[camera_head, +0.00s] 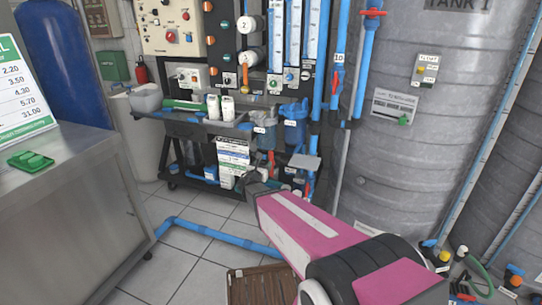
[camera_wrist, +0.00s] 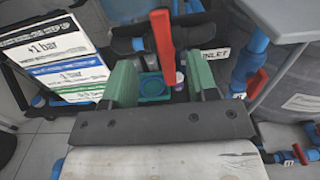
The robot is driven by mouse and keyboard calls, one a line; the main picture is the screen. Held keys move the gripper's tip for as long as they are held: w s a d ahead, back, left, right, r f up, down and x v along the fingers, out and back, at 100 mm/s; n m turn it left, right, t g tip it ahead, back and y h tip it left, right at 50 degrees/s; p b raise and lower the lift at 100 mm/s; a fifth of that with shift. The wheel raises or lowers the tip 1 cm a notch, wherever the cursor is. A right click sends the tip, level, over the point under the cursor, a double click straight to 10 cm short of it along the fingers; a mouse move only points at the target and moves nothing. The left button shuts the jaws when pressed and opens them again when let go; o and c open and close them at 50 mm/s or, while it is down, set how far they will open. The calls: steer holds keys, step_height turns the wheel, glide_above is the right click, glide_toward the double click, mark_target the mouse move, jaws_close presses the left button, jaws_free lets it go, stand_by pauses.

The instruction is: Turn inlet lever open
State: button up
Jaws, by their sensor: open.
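The red inlet lever (camera_wrist: 162,42) stands upright in the wrist view, left of a white label (camera_wrist: 213,53) reading INLET. My gripper (camera_wrist: 161,80) is open, with one green finger on each side of the lever's lower part in the picture. Gaps show between the lever and both fingers, and nothing is held. How deep the lever sits between them I cannot tell. In the head view my pink arm reaches toward the lower rack, and my gripper (camera_head: 256,180) is small there. The lever is hard to make out in that view.
A sign reading +1 bar (camera_wrist: 65,55) stands close left of my gripper. Blue pipe fittings with another red handle (camera_wrist: 256,83) are on the right, below a grey plate (camera_wrist: 285,18). A large grey tank (camera_head: 410,160) stands right of the rack. A blue floor pipe (camera_head: 215,235) crosses the tiles.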

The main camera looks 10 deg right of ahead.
mark_target(270, 155)
steer(key=x, duration=1)
steer(key=shift+w+d, duration=0.15)
steer(key=shift+w, duration=0.05)
jaws_close()
